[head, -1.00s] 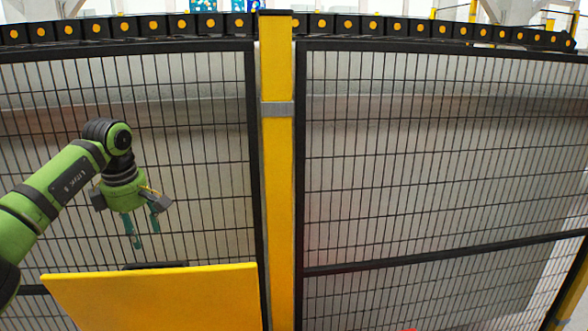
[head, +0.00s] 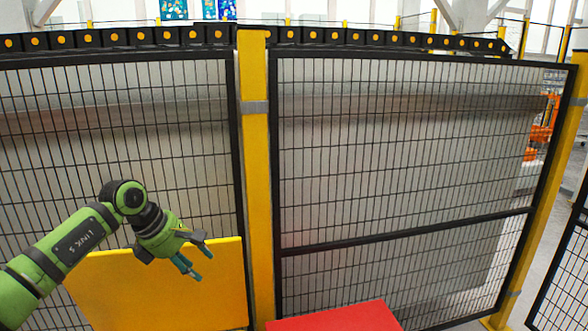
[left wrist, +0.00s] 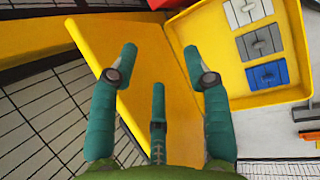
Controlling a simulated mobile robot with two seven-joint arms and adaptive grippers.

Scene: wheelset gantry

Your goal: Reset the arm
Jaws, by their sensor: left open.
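My left arm comes in from the left in the head view, with its green wrist bent down. My left gripper (head: 188,266) is open and empty, its teal fingers in front of a yellow panel (head: 150,295). In the left wrist view the teal fingers of my left gripper (left wrist: 160,85) are spread, with nothing between them. The yellow panel (left wrist: 120,45) shows behind them there. My right gripper is in neither view.
A mesh fence with a yellow post (head: 257,180) stands across the head view. A red surface (head: 340,318) lies at the bottom.

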